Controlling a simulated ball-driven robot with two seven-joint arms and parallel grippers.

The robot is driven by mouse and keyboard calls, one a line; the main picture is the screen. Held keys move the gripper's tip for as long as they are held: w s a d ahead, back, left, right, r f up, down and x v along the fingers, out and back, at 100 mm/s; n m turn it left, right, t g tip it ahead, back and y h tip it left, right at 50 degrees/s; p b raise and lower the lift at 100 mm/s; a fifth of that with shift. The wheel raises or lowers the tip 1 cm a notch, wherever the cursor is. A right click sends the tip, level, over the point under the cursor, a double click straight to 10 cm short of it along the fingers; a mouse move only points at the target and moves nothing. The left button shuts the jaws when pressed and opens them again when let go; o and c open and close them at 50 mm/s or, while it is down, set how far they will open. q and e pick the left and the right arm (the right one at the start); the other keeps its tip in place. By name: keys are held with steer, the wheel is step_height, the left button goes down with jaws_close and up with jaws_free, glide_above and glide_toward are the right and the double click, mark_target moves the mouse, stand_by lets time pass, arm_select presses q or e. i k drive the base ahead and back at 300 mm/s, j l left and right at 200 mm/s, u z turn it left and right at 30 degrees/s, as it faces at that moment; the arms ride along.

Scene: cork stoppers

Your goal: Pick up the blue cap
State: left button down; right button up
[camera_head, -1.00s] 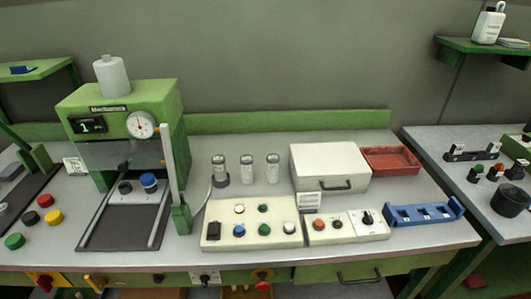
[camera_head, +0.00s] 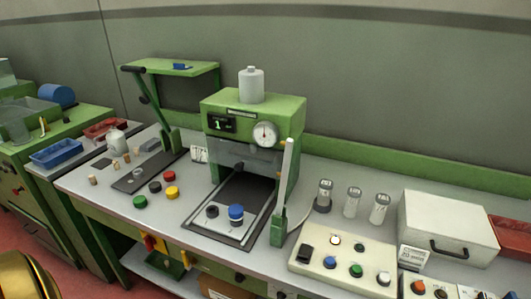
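The blue cap (camera_head: 236,211) is a short blue cylinder at the front of the green machine (camera_head: 255,118). Neither of my grippers shows in the head view, so nothing is seen touching the blue cap.
Red, yellow, black and green caps (camera_head: 140,201) lie left of the machine. An upright post (camera_head: 284,190) stands right of the bed. A button panel (camera_head: 343,262), several small jars (camera_head: 351,201) and a white box (camera_head: 447,225) are further right.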

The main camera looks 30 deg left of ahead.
mark_target(236, 212)
steer(key=u, duration=0.9)
